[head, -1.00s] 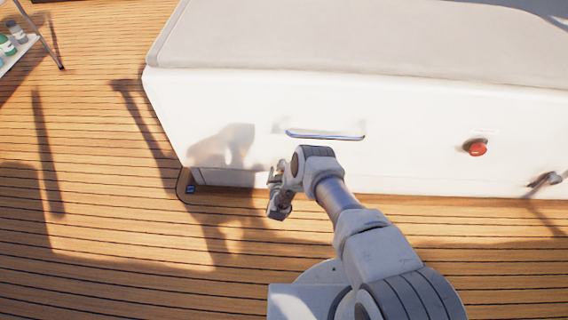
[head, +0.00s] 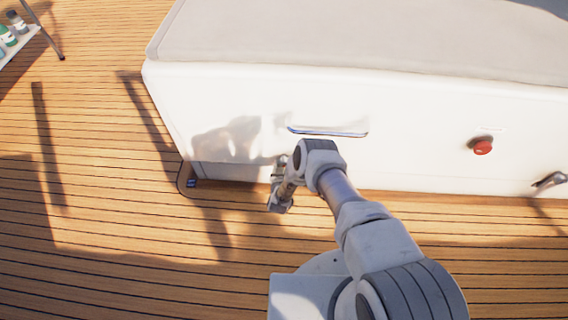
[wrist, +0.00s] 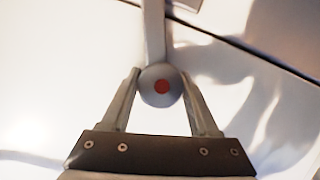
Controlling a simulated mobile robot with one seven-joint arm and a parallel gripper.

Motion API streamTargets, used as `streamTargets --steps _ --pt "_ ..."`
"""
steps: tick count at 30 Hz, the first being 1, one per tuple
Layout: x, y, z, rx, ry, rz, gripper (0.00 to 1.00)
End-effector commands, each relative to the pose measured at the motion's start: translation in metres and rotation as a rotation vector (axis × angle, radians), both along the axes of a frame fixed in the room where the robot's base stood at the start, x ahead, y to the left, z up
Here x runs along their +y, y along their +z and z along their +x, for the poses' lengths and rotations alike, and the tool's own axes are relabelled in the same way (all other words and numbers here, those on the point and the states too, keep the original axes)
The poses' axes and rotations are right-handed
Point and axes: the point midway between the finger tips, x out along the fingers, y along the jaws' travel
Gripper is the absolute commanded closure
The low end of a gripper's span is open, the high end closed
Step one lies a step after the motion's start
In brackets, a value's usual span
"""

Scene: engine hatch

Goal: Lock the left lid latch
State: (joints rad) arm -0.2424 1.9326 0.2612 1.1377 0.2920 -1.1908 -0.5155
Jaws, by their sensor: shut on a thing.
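The left lid latch shows in the wrist view as a grey lever (wrist: 154,35) ending in a round knob with a red centre (wrist: 162,87). My gripper (wrist: 161,78) has one finger on each side of this knob and is shut on it. In the head view my gripper (head: 280,172) is low at the front wall of the white hatch box (head: 420,155), near its left end. My own arm and wrist hide the latch there.
A long handle (head: 328,131) is on the front wall above my wrist. A red button (head: 482,147) and another latch (head: 548,181) are further right. A shelf with bottles (head: 8,36) stands at the upper left. The wooden deck (head: 110,225) at left is clear.

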Motion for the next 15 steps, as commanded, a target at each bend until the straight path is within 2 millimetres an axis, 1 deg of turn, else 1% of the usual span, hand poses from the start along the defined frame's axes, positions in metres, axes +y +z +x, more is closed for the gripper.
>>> streamTargets --steps 1,3,5,11,15 --pt "0.0006 -0.0001 -0.0001 0.0 0.001 0.0 0.71" --pt "0.0007 0.0 -0.0001 0.0 0.002 0.001 0.84" --pt "0.0007 -0.0001 -0.0001 0.0 0.002 0.001 0.94" --pt "0.0006 -0.0001 0.0 -0.002 0.002 0.044 0.94" --pt "0.0005 -0.0003 -0.0001 -0.004 0.003 0.15 0.94"
